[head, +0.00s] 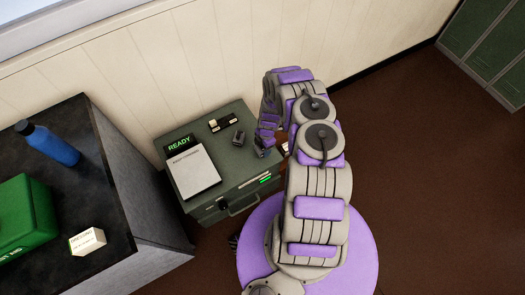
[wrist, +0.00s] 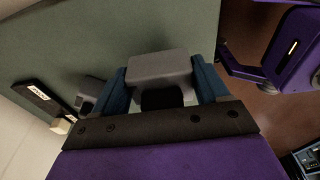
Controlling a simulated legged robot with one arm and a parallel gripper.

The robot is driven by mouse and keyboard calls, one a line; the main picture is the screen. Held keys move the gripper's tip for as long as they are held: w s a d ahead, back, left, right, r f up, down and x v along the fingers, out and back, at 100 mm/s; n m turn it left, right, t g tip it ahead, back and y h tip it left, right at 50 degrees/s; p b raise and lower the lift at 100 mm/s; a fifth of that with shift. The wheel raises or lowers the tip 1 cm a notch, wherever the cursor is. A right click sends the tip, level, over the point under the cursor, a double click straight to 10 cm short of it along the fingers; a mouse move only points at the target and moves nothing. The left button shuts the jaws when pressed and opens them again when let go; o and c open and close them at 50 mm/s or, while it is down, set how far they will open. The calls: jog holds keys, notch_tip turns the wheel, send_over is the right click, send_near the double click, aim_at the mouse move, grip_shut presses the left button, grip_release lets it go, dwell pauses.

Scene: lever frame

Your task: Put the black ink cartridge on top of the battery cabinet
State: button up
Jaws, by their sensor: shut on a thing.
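My gripper (wrist: 163,85) is shut on a dark grey block with a black lower part (wrist: 160,66), which looks like the black ink cartridge. The block sits between the two blue fingers. The green battery cabinet (head: 240,175) stands against the wall in the head view; its top (wrist: 130,35) fills much of the wrist view behind the block. In the head view my gripper (head: 260,149) is at the right side of the cabinet top, and the held block cannot be made out there. I cannot tell whether the block touches the top.
The cabinet top carries a grey-white box (head: 193,171), a READY sign (head: 180,143), a black labelled piece (head: 223,122) and a small dark grey object (head: 238,138). A dark table (head: 112,205) at left holds a blue bottle (head: 48,144), green case (head: 25,215) and white carton (head: 87,241).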

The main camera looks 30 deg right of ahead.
aim_at(263, 150)
jog(key=f, duration=0.1)
jog(key=f+b, duration=0.1)
jog(key=f, duration=0.1)
jog(key=shift+d+f+b, duration=0.35)
jog(key=shift+f+b, duration=0.05)
jog(key=shift+s+r, duration=0.1)
jog(key=shift+r, duration=0.05)
jog(key=shift+c, duration=0.5)
jog(key=shift+a, duration=0.2)
jog(key=o, duration=1.3)
jog(key=shift+d, duration=0.1)
jog(key=shift+c, duration=0.2)
